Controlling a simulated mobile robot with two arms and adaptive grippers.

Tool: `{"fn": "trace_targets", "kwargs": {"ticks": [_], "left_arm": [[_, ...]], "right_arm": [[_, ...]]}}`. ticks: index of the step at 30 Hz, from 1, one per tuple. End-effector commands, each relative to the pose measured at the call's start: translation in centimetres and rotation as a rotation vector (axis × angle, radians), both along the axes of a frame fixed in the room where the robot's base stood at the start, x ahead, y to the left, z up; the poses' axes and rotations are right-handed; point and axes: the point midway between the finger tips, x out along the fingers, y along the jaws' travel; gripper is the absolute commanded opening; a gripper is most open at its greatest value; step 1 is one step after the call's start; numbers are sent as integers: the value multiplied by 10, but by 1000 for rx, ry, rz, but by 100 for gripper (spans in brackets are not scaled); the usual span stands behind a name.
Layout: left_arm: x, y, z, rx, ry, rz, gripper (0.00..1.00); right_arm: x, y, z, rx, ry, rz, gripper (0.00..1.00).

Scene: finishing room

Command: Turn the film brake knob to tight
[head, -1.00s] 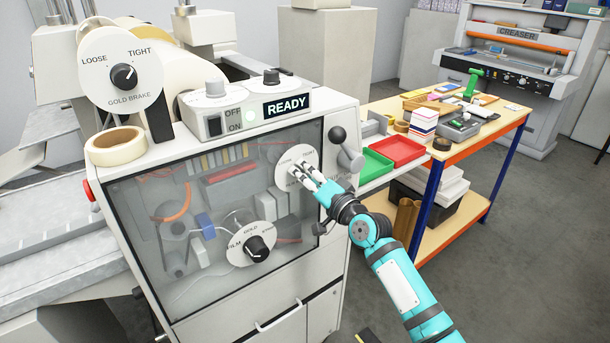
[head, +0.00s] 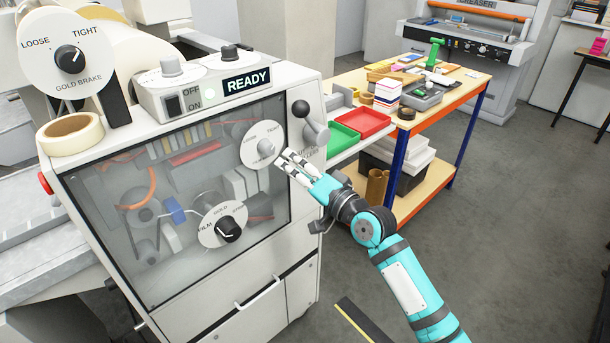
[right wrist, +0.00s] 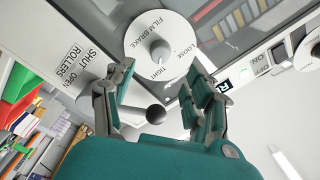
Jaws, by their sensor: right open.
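The film brake knob (head: 265,147) is a small grey knob on a white round dial (head: 252,133) at the upper right of the machine's clear front panel. In the right wrist view the knob (right wrist: 160,50) sits on the dial marked FILM BRAKE, LOOSE and TIGHT; I cannot tell which mark it points to. My right gripper (head: 287,162) is open and empty, just right of and below the knob in the head view. In the right wrist view its fingers (right wrist: 160,75) stand apart either side of the line to the knob, seemingly not touching it. My left gripper is out of view.
A film/gold selector (head: 225,226) sits lower on the panel, and a gold brake dial (head: 70,58) stands on top left. A ball-ended lever (head: 301,109) is close above the gripper. A bench with red (head: 362,122) and green trays stands right. Floor on the right is clear.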

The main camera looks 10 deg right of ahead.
Motion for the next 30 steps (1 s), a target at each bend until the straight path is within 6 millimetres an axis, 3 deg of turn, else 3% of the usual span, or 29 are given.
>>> {"fn": "trace_targets", "kwargs": {"ticks": [8,23,26,29,30], "left_arm": [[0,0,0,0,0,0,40],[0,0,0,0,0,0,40],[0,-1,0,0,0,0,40],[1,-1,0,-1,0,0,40],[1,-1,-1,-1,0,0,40]], "right_arm": [[-27,-19,-2,0,2,0,55],[-28,-21,-4,-1,4,-1,55],[-25,-26,-23,-24,26,-21,55],[-19,-37,-70,-84,77,-66,55],[-17,-44,-96,-121,105,-88,55]]}}
